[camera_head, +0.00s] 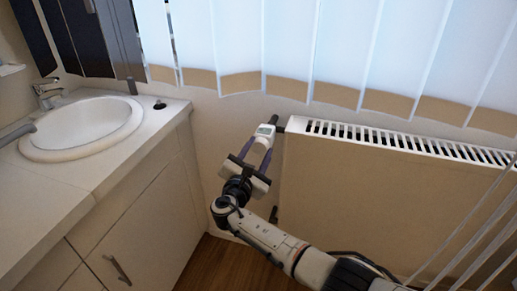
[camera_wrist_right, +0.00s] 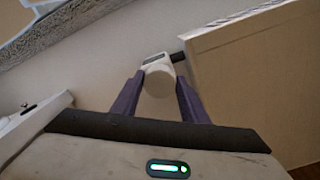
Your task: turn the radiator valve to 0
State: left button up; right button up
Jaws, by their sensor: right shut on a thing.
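The radiator valve (camera_head: 265,132) is a white knob with a small display, at the upper left corner of the radiator (camera_head: 375,190). It also shows in the right wrist view (camera_wrist_right: 158,78), with a dark stub joining it to the radiator's side. My right gripper (camera_head: 260,153) reaches up from below, its two purple fingers on either side of the knob. It is shut on the valve (camera_wrist_right: 156,62). The number set on the display is too small to read. My left gripper is not in view.
A counter (camera_head: 45,190) with a round white sink (camera_head: 85,125) and a tap (camera_head: 46,92) stands at the left. Vertical blinds (camera_head: 290,45) hang just above the valve and radiator. Wooden floor (camera_head: 228,265) shows between the cabinet and radiator.

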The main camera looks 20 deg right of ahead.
jog(key=shift+s+f, duration=0.1)
jog(key=shift+f, duration=0.05)
jog(key=o, duration=1)
jog(key=p+v, duration=0.1)
jog(key=v, duration=0.9)
jog(key=shift+s+a, duration=0.1)
jog(key=shift+a, duration=0.05)
